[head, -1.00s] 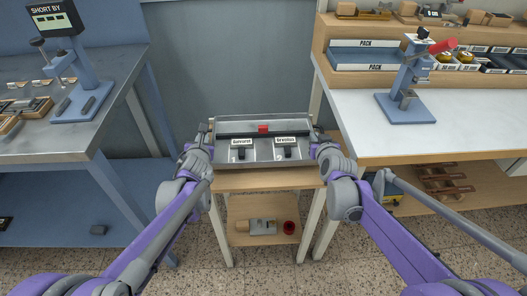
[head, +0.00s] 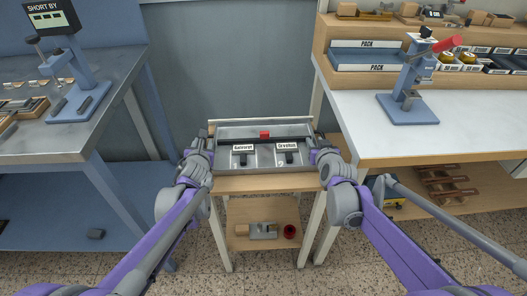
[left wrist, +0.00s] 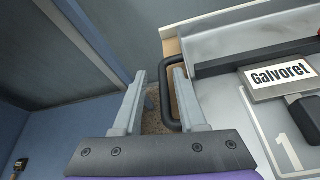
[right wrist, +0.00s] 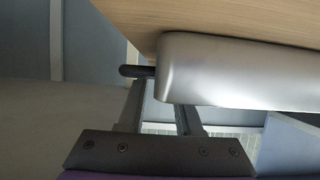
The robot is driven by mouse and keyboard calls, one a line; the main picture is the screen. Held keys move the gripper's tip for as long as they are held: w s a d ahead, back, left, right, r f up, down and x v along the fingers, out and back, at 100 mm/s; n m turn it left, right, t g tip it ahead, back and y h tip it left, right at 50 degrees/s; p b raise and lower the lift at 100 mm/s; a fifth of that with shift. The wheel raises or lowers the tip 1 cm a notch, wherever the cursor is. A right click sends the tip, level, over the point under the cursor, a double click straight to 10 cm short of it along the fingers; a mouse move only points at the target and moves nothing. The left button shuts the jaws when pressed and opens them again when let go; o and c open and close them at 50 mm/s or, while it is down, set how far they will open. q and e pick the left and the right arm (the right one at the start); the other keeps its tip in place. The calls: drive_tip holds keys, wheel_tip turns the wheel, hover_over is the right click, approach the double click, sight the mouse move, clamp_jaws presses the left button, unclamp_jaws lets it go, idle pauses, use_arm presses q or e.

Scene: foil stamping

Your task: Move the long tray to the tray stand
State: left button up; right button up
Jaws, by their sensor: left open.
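The long tray (head: 222,165) is a shallow grey metal tray with two front compartments, labelled cards and a small red block on its dark crossbar. It rests on a small wooden stand (head: 232,184) between two benches. In the left wrist view, the tray's black left handle (left wrist: 168,85) loops beside my left gripper (left wrist: 159,82), which is open with its fingers around the handle's outer bar. In the right wrist view, a dark handle (right wrist: 136,71) shows at one fingertip of my right gripper (right wrist: 161,100). Its fingers look apart. Its exact contact with the handle is unclear.
A metal-topped blue bench (head: 90,125) stands at left with a blue press. A white-topped bench (head: 440,140) stands at right with another press and stocked shelves. The stand's lower shelf (head: 240,242) holds a grey-and-tan item and a red cup.

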use_arm(q)
drive_tip(key=v, duration=1.1)
drive_tip(key=shift+s, duration=0.2)
use_arm(e)
drive_tip(key=v, duration=1.2)
use_arm(q)
drive_tip(key=shift+s, duration=0.1)
